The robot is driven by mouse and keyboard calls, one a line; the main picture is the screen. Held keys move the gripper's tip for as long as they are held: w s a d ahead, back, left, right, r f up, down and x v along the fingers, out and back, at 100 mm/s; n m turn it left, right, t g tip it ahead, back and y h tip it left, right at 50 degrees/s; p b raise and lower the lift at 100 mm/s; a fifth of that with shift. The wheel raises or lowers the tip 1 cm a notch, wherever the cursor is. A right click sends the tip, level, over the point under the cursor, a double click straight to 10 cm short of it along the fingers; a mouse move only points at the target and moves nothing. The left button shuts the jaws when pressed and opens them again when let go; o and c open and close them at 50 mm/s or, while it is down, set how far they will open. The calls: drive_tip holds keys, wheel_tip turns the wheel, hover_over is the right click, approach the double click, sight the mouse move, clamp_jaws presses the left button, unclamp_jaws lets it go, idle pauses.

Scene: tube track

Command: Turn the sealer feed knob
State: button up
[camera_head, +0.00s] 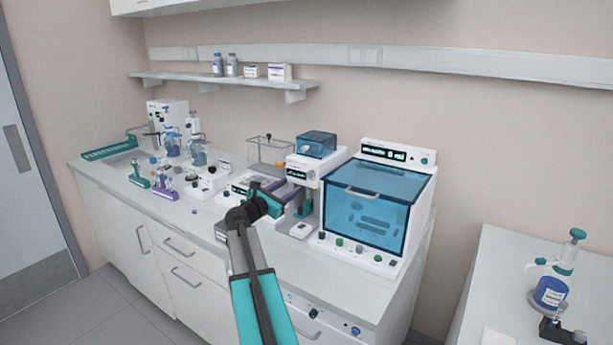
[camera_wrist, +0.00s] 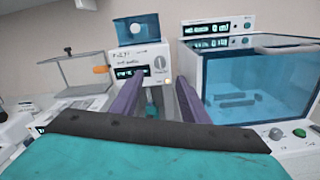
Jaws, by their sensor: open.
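The white machine with a blue clear top, which I take to be the sealer (camera_head: 303,170), stands on the counter left of the large blue-windowed cabinet. It also shows in the wrist view (camera_wrist: 138,58), with a lit display on its front. A round pale knob (camera_wrist: 160,63) sits on its front, right of the display. My gripper (camera_head: 292,196) is in front of the machine. In the wrist view its two purple fingers (camera_wrist: 157,86) are spread apart and empty. They point at the machine, just below the knob, and the knob appears clear of them.
The blue-windowed cabinet (camera_head: 375,205) stands close on the right, with small knobs along its base. A clear box (camera_head: 268,152) is behind left. Bottles and racks crowd the counter's left. A wall shelf (camera_head: 225,81) is above.

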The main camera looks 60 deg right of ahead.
sight(309, 175)
drive_tip(key=d+p, duration=0.3)
drive_tip(key=d, duration=0.8)
drive_tip(key=shift+s+d, duration=0.1)
drive_tip(key=shift+d, duration=0.25)
drive_tip(key=c, duration=1)
drive_tip(key=shift+d+r, duration=0.1)
drive_tip(key=shift+d, duration=0.1)
clamp_jaws()
drive_tip(key=shift+a+f, duration=0.15)
drive_tip(key=shift+f, duration=0.1)
